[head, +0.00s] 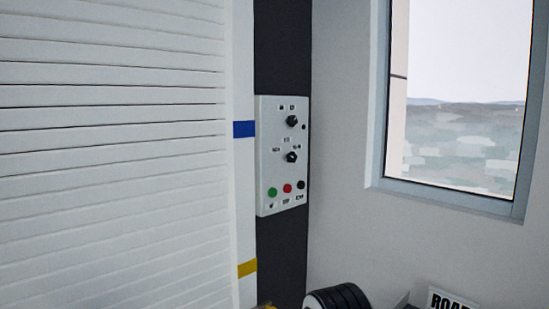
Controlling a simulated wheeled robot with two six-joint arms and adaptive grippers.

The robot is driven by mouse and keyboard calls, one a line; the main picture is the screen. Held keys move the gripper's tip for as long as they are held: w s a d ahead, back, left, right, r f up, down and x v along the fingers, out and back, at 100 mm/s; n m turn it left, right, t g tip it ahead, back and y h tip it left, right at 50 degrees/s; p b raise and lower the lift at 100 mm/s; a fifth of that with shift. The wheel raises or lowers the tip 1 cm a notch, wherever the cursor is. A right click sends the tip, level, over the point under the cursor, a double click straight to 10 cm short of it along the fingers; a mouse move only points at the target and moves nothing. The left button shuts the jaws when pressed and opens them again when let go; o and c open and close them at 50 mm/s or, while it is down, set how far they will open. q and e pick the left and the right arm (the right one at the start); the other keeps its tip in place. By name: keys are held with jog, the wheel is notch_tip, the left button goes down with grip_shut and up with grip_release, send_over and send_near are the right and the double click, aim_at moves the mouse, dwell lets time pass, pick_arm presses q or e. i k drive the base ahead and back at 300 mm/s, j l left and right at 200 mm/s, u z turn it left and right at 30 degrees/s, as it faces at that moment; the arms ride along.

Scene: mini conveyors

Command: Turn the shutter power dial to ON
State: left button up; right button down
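A light grey control box (266,150) is mounted on a dark vertical strip beside the white slatted shutter (115,150). It carries an upper black dial (292,121) and a lower black dial (291,157), each with small labels above it. The labels are too small to read surely, so I cannot tell which dial is the power dial or how it is set. Neither of my grippers is in view.
A window (460,110) is in the wall at the right. A black ribbed round object (338,298) and a sign reading "ROAD" (452,300) show at the bottom edge. The space in front of the box looks clear.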

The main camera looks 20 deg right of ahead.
aim_at(292, 121)
jog(key=l+z, duration=0.15)
jog(key=z, duration=0.2)
jog(key=k+l+z, duration=0.1)
jog(key=l+z, duration=0.25)
jog(key=i+z, duration=0.15)
jog(key=z, duration=0.25)
